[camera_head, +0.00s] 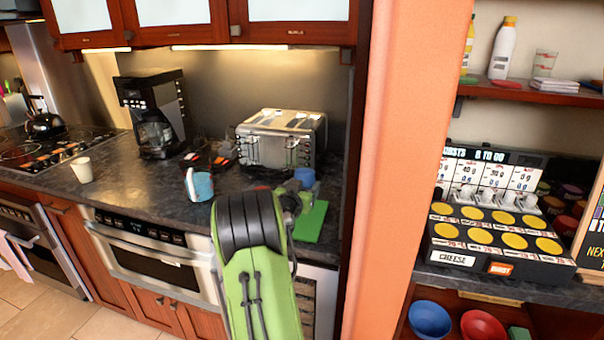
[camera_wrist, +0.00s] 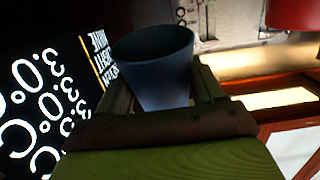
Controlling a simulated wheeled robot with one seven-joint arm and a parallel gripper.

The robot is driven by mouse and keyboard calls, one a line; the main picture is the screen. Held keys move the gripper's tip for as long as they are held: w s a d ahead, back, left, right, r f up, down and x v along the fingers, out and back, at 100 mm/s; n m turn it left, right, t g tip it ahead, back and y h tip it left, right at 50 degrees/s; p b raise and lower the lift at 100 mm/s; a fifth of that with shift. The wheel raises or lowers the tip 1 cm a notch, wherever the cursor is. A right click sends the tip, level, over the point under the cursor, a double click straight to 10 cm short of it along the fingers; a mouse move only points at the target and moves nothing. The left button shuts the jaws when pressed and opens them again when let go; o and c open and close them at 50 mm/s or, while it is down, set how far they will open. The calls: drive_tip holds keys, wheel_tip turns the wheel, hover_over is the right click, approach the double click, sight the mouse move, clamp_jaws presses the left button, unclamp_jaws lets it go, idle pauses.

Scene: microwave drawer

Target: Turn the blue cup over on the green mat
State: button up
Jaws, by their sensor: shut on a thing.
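The blue cup (camera_head: 305,177) shows in the head view just beyond my gripper (camera_head: 292,190), above the counter near the green mat. In the wrist view the cup (camera_wrist: 155,70) sits between the two fingers of my gripper (camera_wrist: 162,88), which is shut on it. Its wide rim points away from the palm, and its lower part is hidden by the gripper. I cannot tell clearly which way the rim faces in the room. The green mat (camera_head: 311,222) lies on the counter, partly hidden by my arm.
A light blue mug (camera_head: 200,186) and a white cup (camera_head: 81,169) stand on the counter to the left. A toaster (camera_head: 280,138) stands behind the cup, with a coffee maker (camera_head: 152,115) farther left. An orange pillar (camera_head: 400,170) rises close to the mat's right.

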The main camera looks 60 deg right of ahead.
drive_tip(key=shift+w+a+f, duration=0.1)
drive_tip(key=shift+w+f, duration=0.2)
drive_tip(key=shift+w, duration=0.15)
drive_tip(key=shift+f+b, duration=0.1)
drive_tip(key=shift+b, duration=0.65)
wheel_tip(320, 180, down, 6)
drive_tip(key=b, duration=0.7)
drive_tip(key=o, duration=1.1)
drive_tip(key=shift+o, duration=0.2)
drive_tip(key=shift+a, duration=0.15)
